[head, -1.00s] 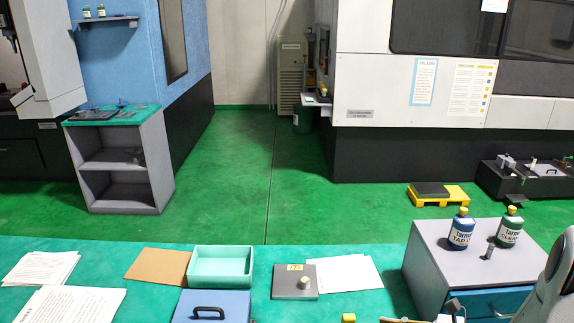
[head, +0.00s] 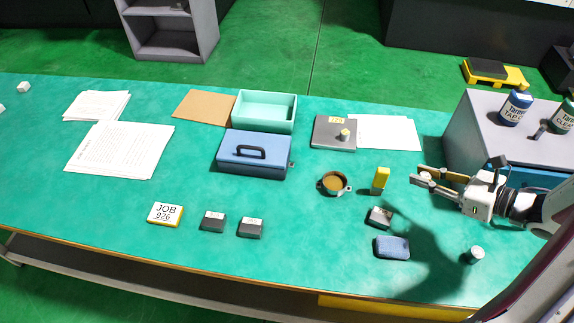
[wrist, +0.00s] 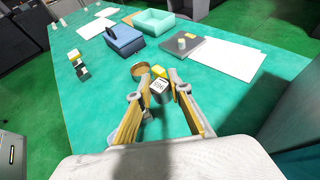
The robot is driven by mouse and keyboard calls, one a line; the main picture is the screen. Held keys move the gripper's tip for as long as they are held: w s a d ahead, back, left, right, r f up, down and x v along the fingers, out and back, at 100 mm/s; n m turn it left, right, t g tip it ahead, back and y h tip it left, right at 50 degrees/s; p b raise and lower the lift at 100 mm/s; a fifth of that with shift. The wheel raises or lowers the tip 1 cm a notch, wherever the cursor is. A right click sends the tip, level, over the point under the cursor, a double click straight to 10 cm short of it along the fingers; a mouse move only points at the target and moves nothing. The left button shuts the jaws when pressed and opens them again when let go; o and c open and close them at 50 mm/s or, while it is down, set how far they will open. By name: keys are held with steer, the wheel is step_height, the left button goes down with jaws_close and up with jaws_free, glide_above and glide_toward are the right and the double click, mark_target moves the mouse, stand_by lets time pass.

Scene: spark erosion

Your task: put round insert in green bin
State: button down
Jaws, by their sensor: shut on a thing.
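The green bin (head: 247,124) is an open mint-green tray at the back middle of the bench, behind a closed blue box. It also shows at the top of the wrist view (wrist: 150,28). My gripper (head: 419,175) is above the right part of the bench. In the wrist view my gripper (wrist: 155,88) has its fingertips on either side of a small pale piece with dark lettering, which I take for the round insert (wrist: 160,88). Its round shape is not clear there, and in the head view the fingers mostly hide it.
A blue handled box (head: 254,163) stands in front of the bin. A brass-coloured cup (head: 333,184), a yellow block (head: 380,180), a labelled dark block (head: 379,217) and a blue pad (head: 392,248) lie left of my gripper. A grey plate (head: 330,140) lies right of the bin.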

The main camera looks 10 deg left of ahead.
step_height(320, 180, up, 2)
steer(key=shift+r, duration=0.1)
steer(key=w+a+n+g+y, duration=0.2)
steer(key=w+a+n+g, duration=0.1)
steer(key=w+a, duration=0.4)
steer(key=n+g, duration=0.4)
steer(key=g, duration=0.1)
glide_above(316, 163)
step_height(316, 163, down, 4)
steer(key=shift+f, duration=0.55)
steer(key=shift+f, duration=3.15)
steer(key=shift+f, duration=1.85)
